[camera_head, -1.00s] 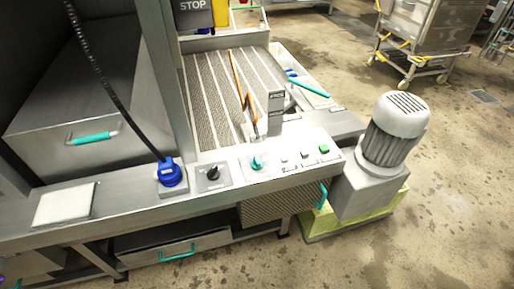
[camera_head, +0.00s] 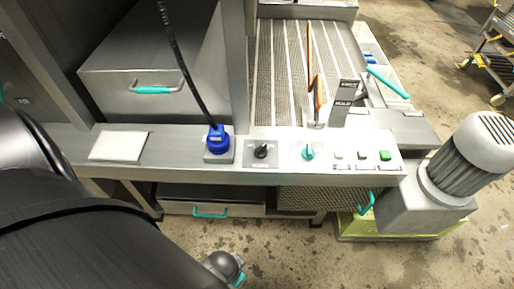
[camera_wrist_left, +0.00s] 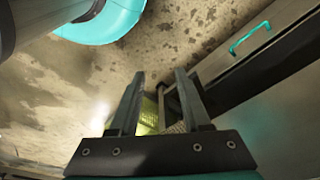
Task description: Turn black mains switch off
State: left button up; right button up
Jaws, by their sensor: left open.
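The black mains switch (camera_head: 262,151) is a round black knob on a small grey plate on the front ledge, between the blue plug and the white control panel. Its pointer position is too small to read surely. My black left arm fills the lower left of the head view, below and left of the switch; its fingers cannot be made out there. In the left wrist view my left gripper (camera_wrist_left: 160,98) has its two fingers apart with nothing between them, over the floor near a drawer front. The switch does not show in that view. My right gripper is not in view.
A blue plug (camera_head: 218,141) with a black cable stands left of the switch. A teal knob (camera_head: 308,152) and a green button (camera_head: 385,155) sit to its right. A drawer with a teal handle (camera_head: 210,215) lies below the ledge. A motor (camera_head: 470,155) stands at the right.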

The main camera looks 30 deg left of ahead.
pick_arm(q)
jog(key=w+r+t, duration=0.1)
jog(key=w+r, duration=0.2)
jog(key=r, duration=0.4)
jog(key=w+r, duration=0.3)
jog(key=r, duration=0.4)
notch_tip(320, 180, up, 21)
jog(key=t+h, duration=0.1)
send_over(258, 150)
jog(key=s+a, duration=0.2)
jog(key=s, duration=0.4)
jog(key=shift+m, duration=0.3)
jog(key=b+x, duration=0.1)
jog(key=x, duration=0.4)
jog(key=b+x, duration=0.1)
jog(key=x, duration=0.4)
jog(key=b+x, duration=0.1)
jog(key=x, duration=0.4)
jog(key=shift+w+d+b, duration=0.15)
jog(key=shift+w+b, duration=0.15)
jog(key=shift+b, duration=0.05)
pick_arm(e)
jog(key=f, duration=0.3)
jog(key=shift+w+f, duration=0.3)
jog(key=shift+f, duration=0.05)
pick_arm(q)
grip_shut()
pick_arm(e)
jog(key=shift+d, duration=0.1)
